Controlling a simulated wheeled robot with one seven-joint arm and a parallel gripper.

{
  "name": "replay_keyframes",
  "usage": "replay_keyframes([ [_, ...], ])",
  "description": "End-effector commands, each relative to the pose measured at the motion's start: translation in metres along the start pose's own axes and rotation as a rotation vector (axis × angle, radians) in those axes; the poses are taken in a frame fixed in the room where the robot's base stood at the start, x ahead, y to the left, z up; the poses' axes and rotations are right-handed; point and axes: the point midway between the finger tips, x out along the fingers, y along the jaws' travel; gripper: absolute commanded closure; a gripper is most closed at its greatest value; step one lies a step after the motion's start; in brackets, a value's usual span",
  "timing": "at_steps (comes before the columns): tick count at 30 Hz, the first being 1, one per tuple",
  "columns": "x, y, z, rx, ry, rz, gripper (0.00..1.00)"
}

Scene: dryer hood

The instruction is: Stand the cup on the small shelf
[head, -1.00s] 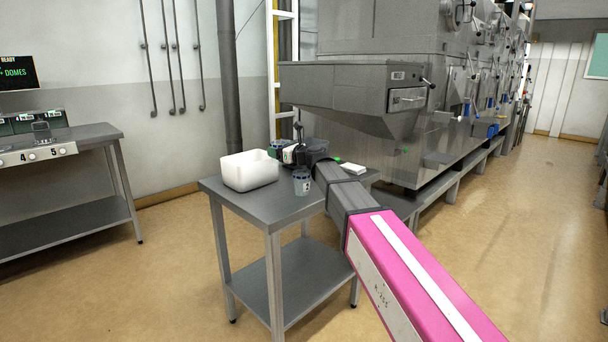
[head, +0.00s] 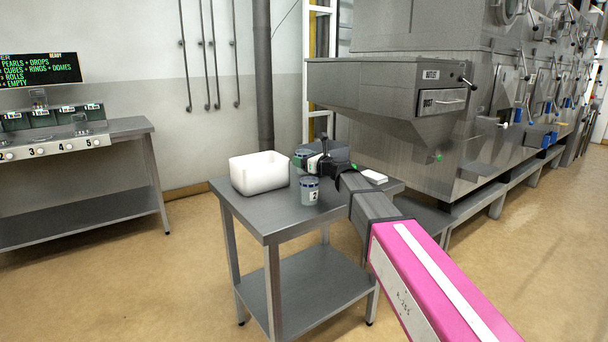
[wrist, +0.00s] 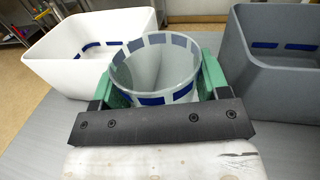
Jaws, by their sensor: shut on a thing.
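My gripper (wrist: 152,85) has its green fingers on both sides of a pale, see-through cup (wrist: 152,68) with blue patches around its rim. The wrist view looks down into this cup, and it seems empty. In the head view my gripper (head: 306,160) is above the small table, and the held cup is mostly hidden there. I cannot tell its height over the table. Another cup (head: 310,192), marked 2 with a blue band, stands upright on the table in front of the gripper. I cannot make out the small shelf with certainty.
The grey table (head: 274,221) holds a white bin (head: 258,175) left of my gripper and a grey bin (wrist: 278,55) on its right. A white block (head: 374,177) lies at its right end. A steel machine (head: 400,95) stands behind. A bench (head: 128,127) is at left.

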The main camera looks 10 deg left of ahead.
Motion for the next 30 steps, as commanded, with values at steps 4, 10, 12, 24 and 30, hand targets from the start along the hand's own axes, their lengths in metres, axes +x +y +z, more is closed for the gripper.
replay_keyframes([
  [4,0.0,0.001,-0.013,0.0,0.0,0.0,0.54],
  [10,0.0,0.001,-0.028,0.001,0.0,0.0,0.54],
  [12,0.0,0.002,-0.036,0.001,0.001,0.0,0.54],
  [24,0.0,0.003,-0.052,0.0,-0.001,0.0,0.54],
  [30,0.0,0.003,-0.054,-0.001,-0.001,0.0,0.08],
])
